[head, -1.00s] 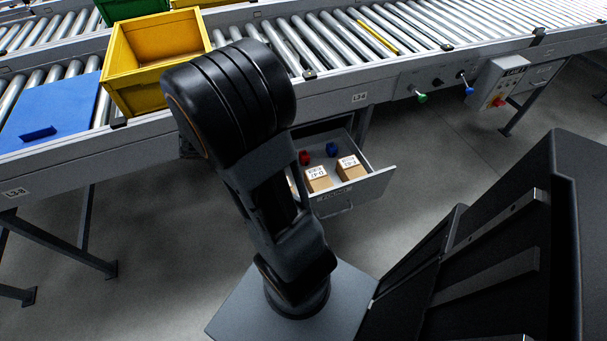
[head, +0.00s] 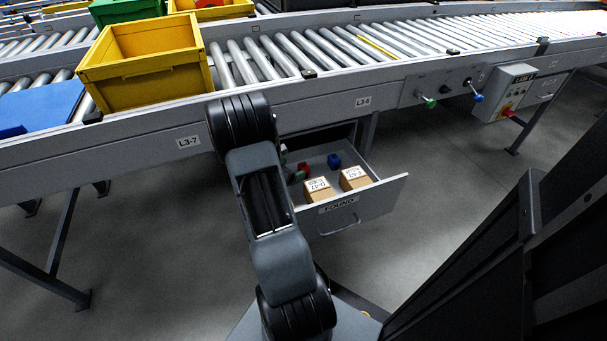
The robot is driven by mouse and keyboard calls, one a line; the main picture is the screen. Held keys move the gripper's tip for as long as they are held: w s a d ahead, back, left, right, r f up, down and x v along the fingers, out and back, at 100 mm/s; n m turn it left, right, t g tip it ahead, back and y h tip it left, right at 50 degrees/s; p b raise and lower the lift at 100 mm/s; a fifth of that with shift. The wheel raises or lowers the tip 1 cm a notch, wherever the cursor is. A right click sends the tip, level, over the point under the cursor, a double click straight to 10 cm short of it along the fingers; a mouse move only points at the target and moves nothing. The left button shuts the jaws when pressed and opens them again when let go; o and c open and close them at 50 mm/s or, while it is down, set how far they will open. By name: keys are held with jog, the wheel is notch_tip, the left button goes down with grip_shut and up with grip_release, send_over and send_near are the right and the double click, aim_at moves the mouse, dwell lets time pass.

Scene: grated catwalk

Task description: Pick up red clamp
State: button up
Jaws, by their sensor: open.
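A small red object (head: 303,167), perhaps the red clamp, lies in the open drawer (head: 375,197) under the conveyor. It is too small to tell its shape. A second red thing (head: 211,3) shows in a yellow bin at the top edge. My arm reaches up to the left of the drawer, close to the conveyor's front side. My gripper is hidden behind my arm, so I see no fingers and nothing held.
A yellow bin (head: 140,75) stands on the roller conveyor (head: 300,108) above. A control box (head: 505,92) hangs at right. The floor before the drawer is clear.

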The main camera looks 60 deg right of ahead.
aim_at(303, 164)
jog(key=shift+b+x, duration=1.25)
jog(key=shift+x, duration=1.8)
jog(key=shift+w, duration=0.1)
jog(key=c, duration=1)
jog(key=shift+r, duration=0.15)
